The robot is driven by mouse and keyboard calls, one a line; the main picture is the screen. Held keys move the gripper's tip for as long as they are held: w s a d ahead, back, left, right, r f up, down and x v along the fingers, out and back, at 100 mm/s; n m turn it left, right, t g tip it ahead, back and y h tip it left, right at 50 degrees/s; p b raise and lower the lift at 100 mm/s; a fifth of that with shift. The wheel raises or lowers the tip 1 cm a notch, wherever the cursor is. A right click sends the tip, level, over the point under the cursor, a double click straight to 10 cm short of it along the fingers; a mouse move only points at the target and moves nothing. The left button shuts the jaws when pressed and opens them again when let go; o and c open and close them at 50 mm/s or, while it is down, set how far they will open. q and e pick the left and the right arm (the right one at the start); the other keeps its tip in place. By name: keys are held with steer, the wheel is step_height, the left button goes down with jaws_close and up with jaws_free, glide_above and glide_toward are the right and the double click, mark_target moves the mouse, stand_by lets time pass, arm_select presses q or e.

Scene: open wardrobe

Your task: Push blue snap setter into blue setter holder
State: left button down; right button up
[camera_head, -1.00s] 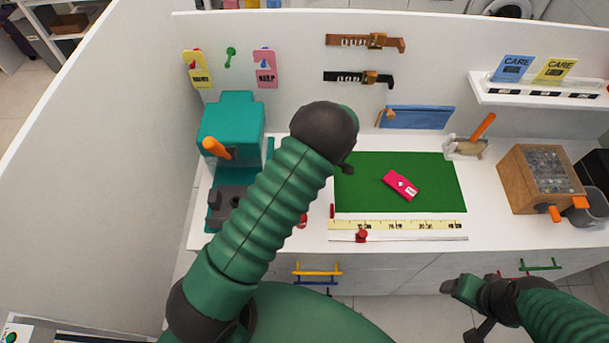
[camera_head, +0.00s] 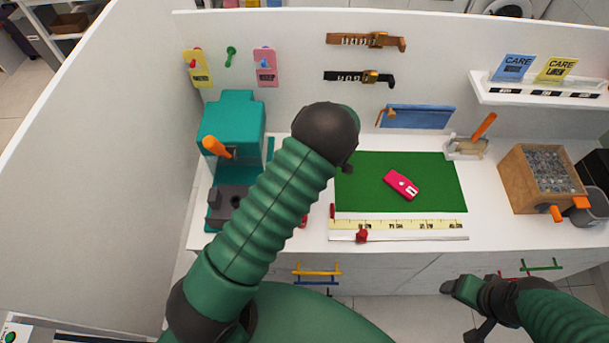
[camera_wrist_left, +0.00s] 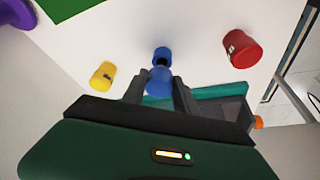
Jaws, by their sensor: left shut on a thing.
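In the left wrist view, my left gripper (camera_wrist_left: 160,88) is shut on a rounded blue piece, the blue snap setter (camera_wrist_left: 159,79). A blue cylindrical piece, which looks like the blue setter holder (camera_wrist_left: 162,54), is just beyond the fingertips in line with the setter. I cannot tell whether the two touch or how deep one sits in the other. In the head view the left gripper and both blue pieces are hidden behind my left arm. My right gripper (camera_head: 463,290) hangs in front of the counter at lower right; its finger opening is unclear.
A yellow piece (camera_wrist_left: 103,76) and a red piece (camera_wrist_left: 242,48) flank the blue ones on the white counter. A teal press (camera_head: 231,118) with an orange handle stands at left. The green mat (camera_head: 440,175) bears a pink-red item (camera_head: 401,184). A wooden box (camera_head: 541,178) stands at right.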

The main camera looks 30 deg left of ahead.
stand_by(0.7)
arm_select(q)
steer(key=shift+f+b, duration=1.45)
steer(key=shift+f, duration=0.15)
steer(key=c, duration=0.9)
jaws_free()
steer(key=b+v, duration=0.2)
steer(key=v, duration=1.5)
steer(key=shift+s+f, duration=0.1)
steer(key=s+d+m+t+h, duration=0.1)
steer(key=s+m, duration=0.4)
steer(key=m, duration=0.1)
steer(key=s+d+f+m+t+h, duration=0.1)
steer(key=s+d+m, duration=0.1)
steer(key=s+m, duration=0.3)
steer(key=s+d+m+h, duration=0.1)
steer(key=s+m+h, duration=0.1)
steer(key=s+m, duration=0.3)
steer(key=shift+s+d+f+m+t, duration=0.15)
steer(key=shift+s+m+t, duration=0.05)
steer(key=shift+m, duration=0.4)
steer(key=shift+s+d+f+m+t, duration=0.15)
steer(key=shift+s+f+m+t, duration=0.05)
steer(key=shift+m, duration=0.4)
